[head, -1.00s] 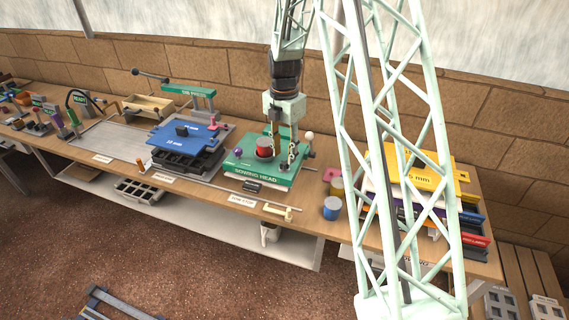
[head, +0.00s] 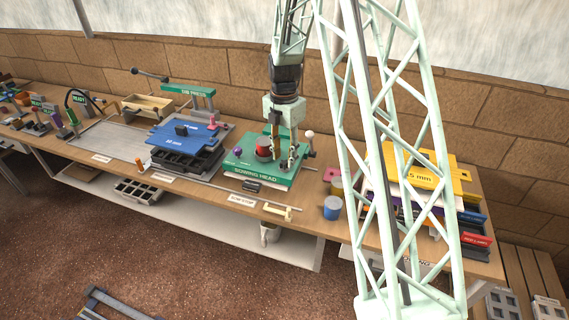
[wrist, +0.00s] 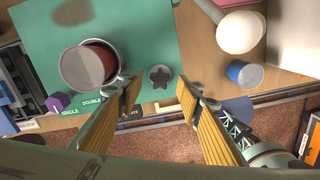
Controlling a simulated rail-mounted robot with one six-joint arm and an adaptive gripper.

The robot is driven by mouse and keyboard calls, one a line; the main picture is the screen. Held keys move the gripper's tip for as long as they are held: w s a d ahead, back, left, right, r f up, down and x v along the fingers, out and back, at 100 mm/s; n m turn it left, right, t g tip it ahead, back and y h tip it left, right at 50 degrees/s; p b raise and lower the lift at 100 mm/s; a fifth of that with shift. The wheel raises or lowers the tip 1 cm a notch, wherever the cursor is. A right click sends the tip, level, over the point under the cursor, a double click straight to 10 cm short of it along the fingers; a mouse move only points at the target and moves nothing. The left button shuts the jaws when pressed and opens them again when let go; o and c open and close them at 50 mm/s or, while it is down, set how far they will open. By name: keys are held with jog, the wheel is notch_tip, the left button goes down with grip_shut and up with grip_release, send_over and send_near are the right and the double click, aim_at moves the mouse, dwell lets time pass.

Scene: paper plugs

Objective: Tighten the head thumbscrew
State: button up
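The dark star-shaped thumbscrew (wrist: 160,76) stands on the green sowing head plate (wrist: 150,35) in the wrist view. My gripper (wrist: 159,88) is open, with its two yellow-padded fingers on either side of the thumbscrew in that view. Clear gaps show between the knob and both fingers. I cannot tell how far the tips are above the plate. In the head view my gripper (head: 284,152) hangs over the right part of the green sowing head (head: 262,180), where the fingers hide the thumbscrew.
A purple knob (wrist: 58,102) is near the SINGLE label. A white ball-ended handle (wrist: 240,32) rises at the right. A blue-topped can (head: 332,207) stands on the bench nearby.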

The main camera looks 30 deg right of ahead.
jog(key=shift+f+b, duration=0.55)
jog(key=shift+f, duration=0.45)
jog(key=c, duration=0.8)
